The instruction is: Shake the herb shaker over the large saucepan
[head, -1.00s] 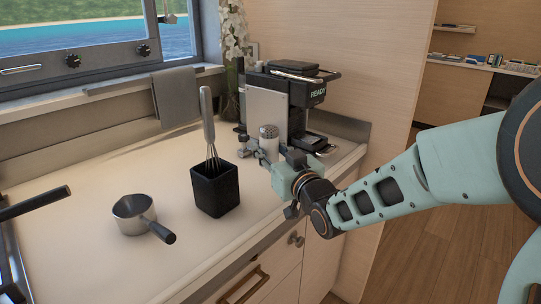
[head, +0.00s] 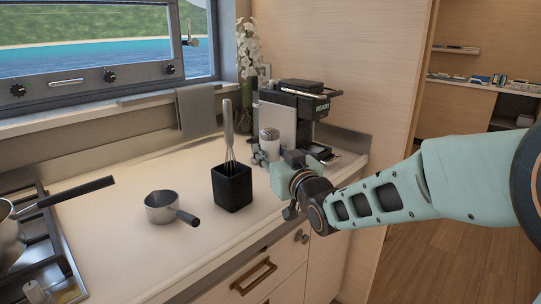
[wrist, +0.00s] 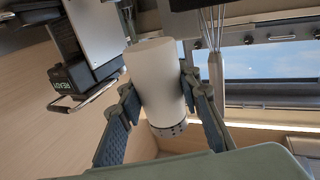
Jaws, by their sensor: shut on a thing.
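The herb shaker (head: 269,143), a pale cylinder with a darker grey end, is held by my gripper (head: 264,159) above the counter, in front of the coffee machine. In the wrist view the shaker (wrist: 156,80) lies between the two dark finger pads, with its perforated end towards the bottom of the picture. My gripper is shut on it. A large metal saucepan (head: 8,242) stands on the hob at the left edge of the head view, partly cut off, its long black handle pointing right. My gripper is well to the right of this saucepan.
A small saucepan (head: 160,206) and a black utensil holder (head: 232,188) with a whisk (head: 228,125) stand on the counter between hob and gripper. The coffee machine (head: 304,105) is behind the gripper. The counter's front left is clear.

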